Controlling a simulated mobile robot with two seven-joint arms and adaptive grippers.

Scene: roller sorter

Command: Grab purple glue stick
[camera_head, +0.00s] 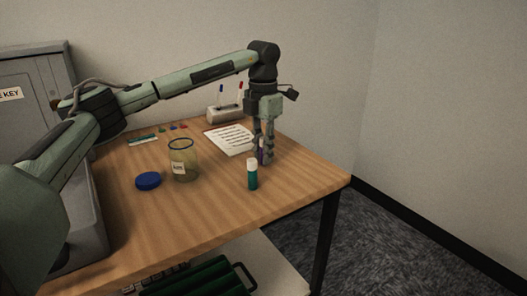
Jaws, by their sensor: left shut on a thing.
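The purple glue stick (261,158) stands upright near the right side of the wooden table, mostly hidden behind my gripper fingers. My left gripper (264,156) points straight down from above and is shut on it. My right gripper is not in view.
A clear jar (183,162) with a label stands left of the gripper, with a blue lid (148,181) beside it. A written sheet (230,140) and a marker holder (224,113) lie behind. The table's front right is clear.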

